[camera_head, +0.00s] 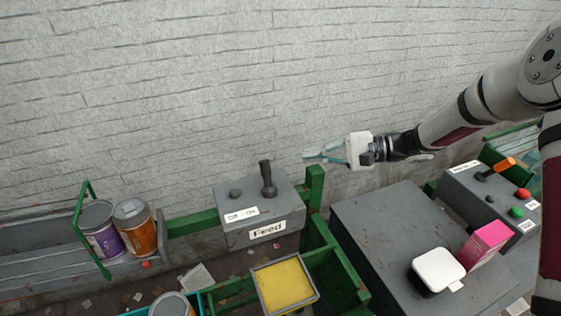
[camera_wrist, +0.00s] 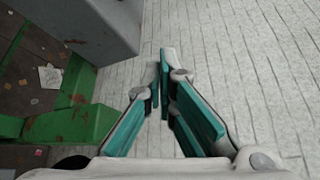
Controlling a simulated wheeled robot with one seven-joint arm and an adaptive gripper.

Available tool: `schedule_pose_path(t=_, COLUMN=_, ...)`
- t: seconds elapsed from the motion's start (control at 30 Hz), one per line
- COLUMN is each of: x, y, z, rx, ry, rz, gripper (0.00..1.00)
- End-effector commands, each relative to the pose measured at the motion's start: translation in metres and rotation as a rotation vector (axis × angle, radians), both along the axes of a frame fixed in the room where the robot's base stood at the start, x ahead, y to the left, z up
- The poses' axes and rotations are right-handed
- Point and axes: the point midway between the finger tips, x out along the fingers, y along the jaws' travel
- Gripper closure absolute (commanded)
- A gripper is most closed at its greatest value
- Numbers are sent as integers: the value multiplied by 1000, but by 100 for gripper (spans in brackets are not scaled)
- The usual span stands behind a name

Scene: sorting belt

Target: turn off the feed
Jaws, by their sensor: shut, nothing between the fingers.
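The grey feed box (camera_head: 260,212) stands left of centre in the head view, with a "Feed" label on its front and "Off" and "On" labels on its top.
A green post (camera_head: 315,188) stands right of the feed box. Purple and orange cans (camera_head: 136,228) stand on the left. A yellow-topped bin (camera_head: 284,285) is in front. A grey table (camera_head: 385,235) holds a white box (camera_head: 437,268) and a pink box (camera_head: 484,245). Another control box (camera_head: 480,195) is at right.

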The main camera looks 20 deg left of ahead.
Motion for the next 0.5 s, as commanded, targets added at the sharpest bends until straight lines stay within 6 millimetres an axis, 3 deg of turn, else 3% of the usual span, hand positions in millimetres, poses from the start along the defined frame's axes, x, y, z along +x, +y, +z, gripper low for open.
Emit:
schedule_pose_path(t=0.17, x=-3, y=13, z=-2, rx=0, ry=2, rz=3, gripper=100)
schedule_pose_path(t=0.5, x=-13, y=74, z=-16, rx=0, ry=1, rz=4, gripper=100)
